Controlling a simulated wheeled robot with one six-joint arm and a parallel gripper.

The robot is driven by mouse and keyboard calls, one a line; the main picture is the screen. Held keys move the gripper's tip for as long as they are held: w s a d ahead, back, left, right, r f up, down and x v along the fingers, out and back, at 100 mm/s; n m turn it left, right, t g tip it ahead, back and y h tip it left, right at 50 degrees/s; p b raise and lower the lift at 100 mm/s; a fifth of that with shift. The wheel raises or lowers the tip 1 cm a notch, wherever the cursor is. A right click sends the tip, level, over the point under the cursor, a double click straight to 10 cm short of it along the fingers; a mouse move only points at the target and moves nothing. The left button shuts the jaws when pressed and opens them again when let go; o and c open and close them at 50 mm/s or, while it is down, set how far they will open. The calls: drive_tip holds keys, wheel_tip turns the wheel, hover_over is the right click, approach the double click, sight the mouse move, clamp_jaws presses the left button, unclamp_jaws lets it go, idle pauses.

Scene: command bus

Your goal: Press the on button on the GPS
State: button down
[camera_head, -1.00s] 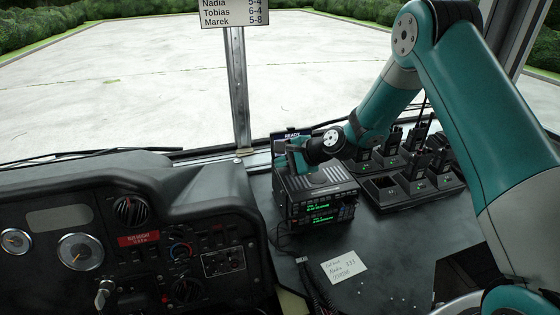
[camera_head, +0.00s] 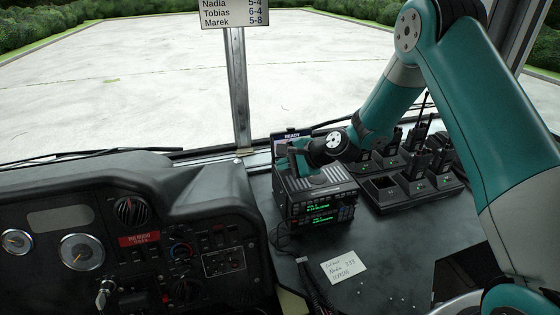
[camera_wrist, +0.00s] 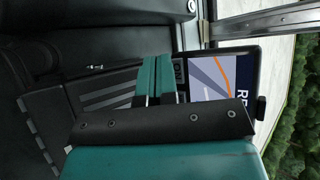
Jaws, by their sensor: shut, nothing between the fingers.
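The GPS (camera_head: 285,135) stands behind the stacked radio unit on the dash, largely hidden by my gripper in the head view. Its top edge reads READY. In the wrist view its lit screen (camera_wrist: 213,75) shows a map with an orange line. The ON button (camera_wrist: 180,72) is on the frame beside the screen. My gripper (camera_wrist: 157,58) is shut and empty. Its teal fingers lie right beside the ON button in the wrist view; I cannot tell whether they touch it. In the head view my gripper (camera_head: 294,157) is above the radio unit, in front of the GPS.
The radio unit (camera_head: 325,207) with green displays is below my gripper. Handheld radios in chargers (camera_head: 418,180) stand to the right. A paper note (camera_head: 343,267) lies in front, with a coiled cable near it. The windshield post (camera_head: 238,90) rises behind, to the left.

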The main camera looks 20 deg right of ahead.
drive_tip(key=shift+s+r+p, duration=0.15)
drive_tip(key=shift+s+r, duration=0.05)
drive_tip(key=shift+s, duration=0.6)
drive_tip(key=shift+s+r+p, duration=0.15)
drive_tip(key=shift+s+r, duration=0.05)
drive_tip(key=shift+s, duration=0.6)
drive_tip(key=shift+s+r+p, duration=0.15)
drive_tip(key=shift+s+r, duration=0.05)
drive_tip(key=shift+s, duration=0.6)
drive_tip(key=s+a+r+n+g, duration=0.3)
drive_tip(key=s+a+r+n, duration=0.1)
drive_tip(key=s+r+n, duration=0.25)
drive_tip(key=s+a+r+n+g, duration=0.2)
drive_tip(key=s+a+r+n, duration=0.1)
drive_tip(key=s+r+n, duration=0.35)
drive_tip(key=s+d+r+n+g+h, duration=0.1)
drive_tip(key=s+n, duration=0.3)
drive_tip(key=s, duration=0.5)
drive_tip(key=s+d+r+n+g+h, duration=0.1)
drive_tip(key=s+r+n, duration=0.3)
drive_tip(key=s, duration=0.5)
drive_tip(key=shift+s+d+r+n+g+h, duration=0.25)
drive_tip(key=shift+n+g+h, duration=0.2)
drive_tip(key=shift+h, duration=0.35)
